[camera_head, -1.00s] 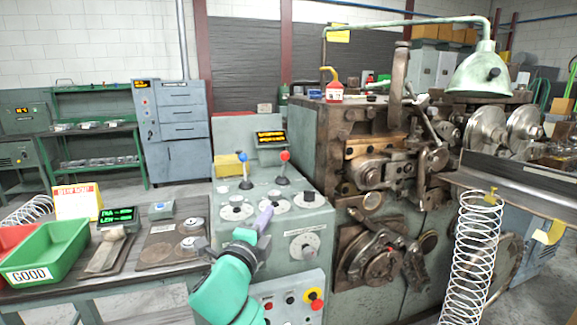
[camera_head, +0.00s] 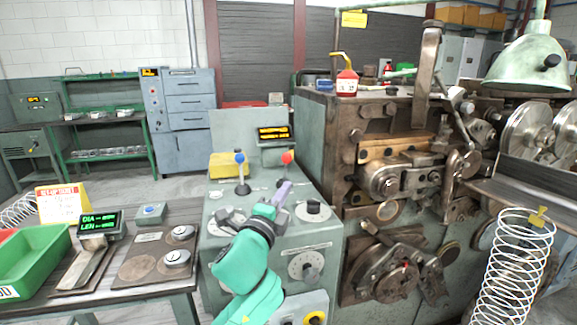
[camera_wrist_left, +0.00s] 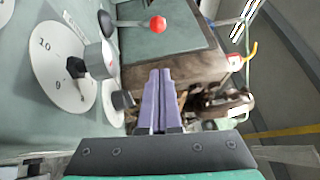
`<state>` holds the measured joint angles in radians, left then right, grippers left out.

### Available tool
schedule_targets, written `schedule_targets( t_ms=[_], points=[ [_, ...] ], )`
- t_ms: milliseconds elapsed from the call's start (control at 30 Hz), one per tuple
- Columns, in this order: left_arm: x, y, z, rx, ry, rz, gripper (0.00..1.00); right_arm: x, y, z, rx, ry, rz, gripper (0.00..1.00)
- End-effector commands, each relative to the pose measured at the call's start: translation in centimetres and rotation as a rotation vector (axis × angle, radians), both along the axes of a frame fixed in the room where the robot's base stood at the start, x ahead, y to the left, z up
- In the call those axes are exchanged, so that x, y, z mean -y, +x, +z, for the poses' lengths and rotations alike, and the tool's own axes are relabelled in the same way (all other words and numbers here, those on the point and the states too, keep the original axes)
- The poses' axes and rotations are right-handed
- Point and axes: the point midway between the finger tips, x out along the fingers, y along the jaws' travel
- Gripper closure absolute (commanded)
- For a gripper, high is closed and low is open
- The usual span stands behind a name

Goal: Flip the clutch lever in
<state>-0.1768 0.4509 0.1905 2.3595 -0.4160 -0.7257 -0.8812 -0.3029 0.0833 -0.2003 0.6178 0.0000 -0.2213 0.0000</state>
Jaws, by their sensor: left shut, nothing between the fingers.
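Two ball-topped levers stand on the green control console (camera_head: 315,232): one with a red ball (camera_head: 287,157) and one with a blue ball (camera_head: 240,158). The pictures do not show which is the clutch lever. My left gripper (camera_head: 283,190) is shut and empty, its purple fingers pointing up over the console's dials, just in front of the red-ball lever and apart from it. In the left wrist view the red ball (camera_wrist_left: 157,24) is beyond the closed fingertips (camera_wrist_left: 160,74). My right gripper is not in view.
Dials (camera_head: 313,210) surround my left gripper on the console. A display (camera_head: 274,133) stands behind the levers. The coiling machine (camera_head: 400,180) rises close on the right, with a wire spring (camera_head: 515,265) before it. A bench with a green tray (camera_head: 35,258) is at left.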

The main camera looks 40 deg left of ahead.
Motion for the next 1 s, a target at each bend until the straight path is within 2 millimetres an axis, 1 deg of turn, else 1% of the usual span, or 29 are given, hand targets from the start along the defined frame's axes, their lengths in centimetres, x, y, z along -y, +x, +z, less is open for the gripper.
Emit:
schedule_targets(
  t_ms=[33, 100, 367, 400, 500, 600, 1000],
  points=[
    [-0.4, 0.9, 0.5, 0.002, 0.001, 0.002, 1.00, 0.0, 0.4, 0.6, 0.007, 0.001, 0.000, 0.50],
    [-0.9, 2.4, 0.8, 0.002, 0.001, 0.001, 1.00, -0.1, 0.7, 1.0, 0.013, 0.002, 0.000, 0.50],
    [-3.0, 7.6, 1.5, 0.002, -0.002, 0.002, 1.00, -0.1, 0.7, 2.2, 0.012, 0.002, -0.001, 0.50],
    [-3.9, 7.8, 1.6, -0.001, 0.001, 0.003, 1.00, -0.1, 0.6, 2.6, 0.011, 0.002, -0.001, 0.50],
    [-5.3, 8.4, 1.7, 0.000, 0.001, 0.001, 1.00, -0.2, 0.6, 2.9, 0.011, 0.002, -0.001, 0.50],
    [-6.1, 8.7, 1.7, 0.000, 0.001, 0.001, 1.00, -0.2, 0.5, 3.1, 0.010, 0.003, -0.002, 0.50],
    [-6.4, 8.8, 1.7, -0.001, -0.001, 0.000, 1.00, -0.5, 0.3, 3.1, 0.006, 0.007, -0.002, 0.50]
  ],
)
